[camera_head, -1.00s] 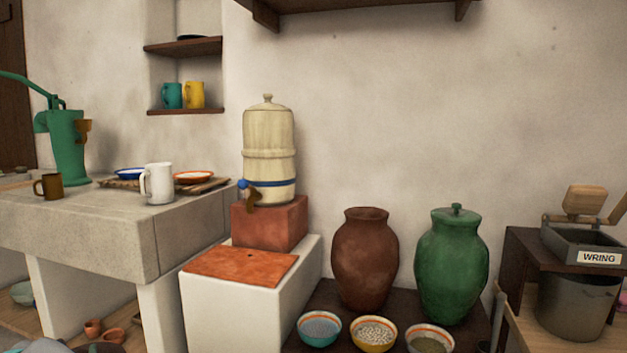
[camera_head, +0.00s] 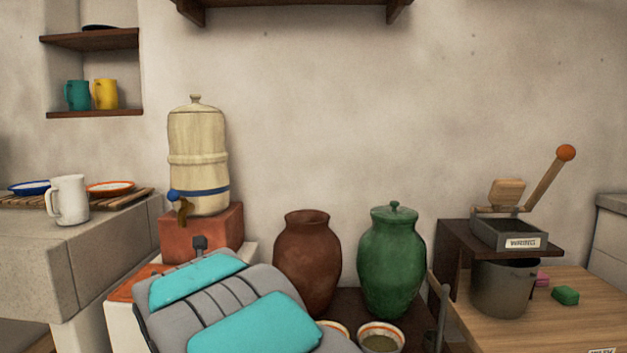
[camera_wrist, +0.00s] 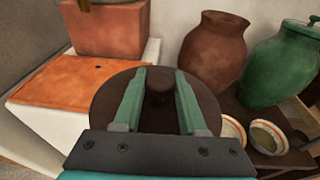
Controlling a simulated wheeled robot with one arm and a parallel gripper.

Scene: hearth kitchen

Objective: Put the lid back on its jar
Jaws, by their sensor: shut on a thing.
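My gripper (camera_wrist: 157,82) is shut on the knob of a round dark brown lid (camera_wrist: 158,116) in the wrist view, with a green finger on each side of the knob. A reddish-brown jar (camera_head: 307,265) stands upright with no lid, left of the green jar; it also shows in the wrist view (camera_wrist: 212,50), beyond and right of the held lid. The lid is apart from it. The green jar (camera_head: 392,268) wears its own green knobbed lid (camera_head: 394,212). My arm hides the lid and gripper in the head view.
A cream water dispenser (camera_head: 198,165) stands on a red block (camera_head: 203,232) left of the jars. Bowls (camera_head: 380,340) sit in front of the jars. A wringer (camera_head: 510,232) and a grey bucket (camera_head: 503,290) stand at right. Above the jars is bare wall.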

